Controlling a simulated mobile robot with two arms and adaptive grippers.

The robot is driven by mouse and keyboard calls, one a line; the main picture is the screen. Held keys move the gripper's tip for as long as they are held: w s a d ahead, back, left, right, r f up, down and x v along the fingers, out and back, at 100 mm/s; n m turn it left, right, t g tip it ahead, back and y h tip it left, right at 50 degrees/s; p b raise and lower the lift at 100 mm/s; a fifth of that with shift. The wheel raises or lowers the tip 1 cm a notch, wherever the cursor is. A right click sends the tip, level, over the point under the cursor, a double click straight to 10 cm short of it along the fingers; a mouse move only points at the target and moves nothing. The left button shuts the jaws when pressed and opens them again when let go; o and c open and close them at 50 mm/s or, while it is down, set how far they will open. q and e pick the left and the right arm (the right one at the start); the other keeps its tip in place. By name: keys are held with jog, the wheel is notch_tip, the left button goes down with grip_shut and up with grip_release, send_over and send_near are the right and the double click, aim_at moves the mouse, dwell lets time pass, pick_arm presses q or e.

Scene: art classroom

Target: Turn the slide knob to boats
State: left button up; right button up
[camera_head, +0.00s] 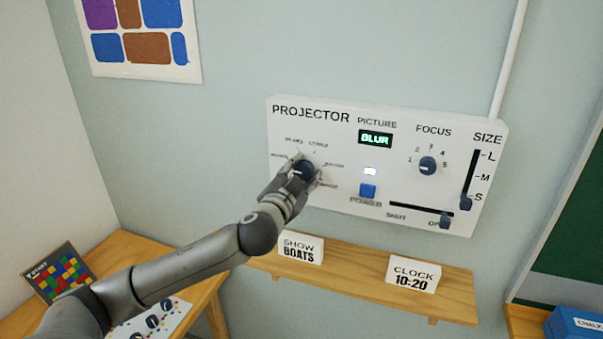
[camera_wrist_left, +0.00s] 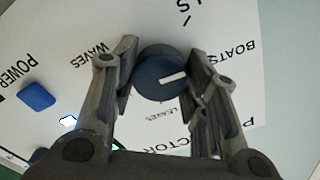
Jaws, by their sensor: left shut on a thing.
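The slide knob (camera_head: 306,169) is a dark blue round dial on the left of the white projector panel (camera_head: 390,195), ringed by small picture labels. In the left wrist view the knob (camera_wrist_left: 158,72) has a white pointer line aimed right, roughly towards the word BOATS (camera_wrist_left: 238,57). A finger covers the gap between them, so exact alignment cannot be told. WAVES (camera_wrist_left: 90,62) is on the other side and LEAVES (camera_wrist_left: 161,116) below. My left gripper (camera_head: 303,174) is shut on the knob, one finger on each side. My right gripper is not in view.
The panel also holds a green display reading BLUR (camera_head: 375,139), a blue power button (camera_head: 368,191), a focus knob (camera_head: 428,166) and sliders. Below, a wooden shelf (camera_head: 345,272) carries a SHOW BOATS sign (camera_head: 300,248) and a clock sign (camera_head: 412,275).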

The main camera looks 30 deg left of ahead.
pick_arm(q)
jog(key=shift+m, duration=1)
jog(key=o, duration=1.1)
jog(key=shift+c, duration=0.2)
jog(key=shift+s, duration=0.15)
jog(key=v, duration=1.1)
jog(key=shift+s, duration=0.4)
